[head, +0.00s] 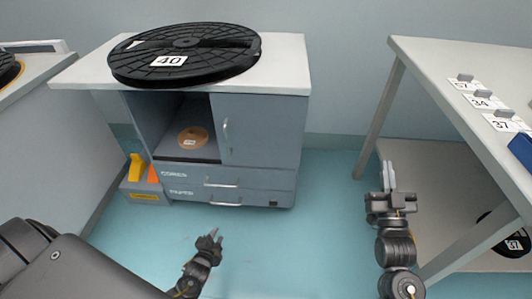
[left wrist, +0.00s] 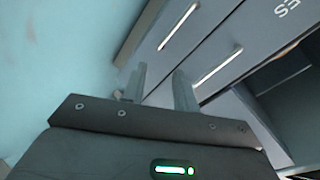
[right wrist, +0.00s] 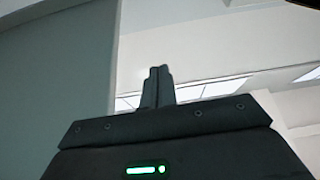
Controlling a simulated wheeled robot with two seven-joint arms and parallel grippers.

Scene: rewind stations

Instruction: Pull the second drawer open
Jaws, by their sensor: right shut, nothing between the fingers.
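The grey cabinet has two drawers under its open compartment, both shut. The upper drawer (head: 260,178) has a bar handle (head: 220,184), and the lower, second drawer (head: 258,197) has its own bar handle (head: 225,204). In the left wrist view the upper handle (left wrist: 220,67) and lower handle (left wrist: 178,27) appear as bright slanted bars beyond the fingers. My left gripper (head: 212,240) is open and empty, in front of and below the drawers, apart from both handles. It also shows in the left wrist view (left wrist: 158,82). My right gripper (head: 388,175) is shut and empty, pointing up beside the right table.
A black reel (head: 186,62) marked 40 lies on the cabinet top (head: 290,75). An orange ring (head: 193,138) sits in the open compartment. A grey bin with yellow and orange items (head: 145,188) stands left of the drawers. A white table (head: 430,60) is at right. Floor before the drawers is clear.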

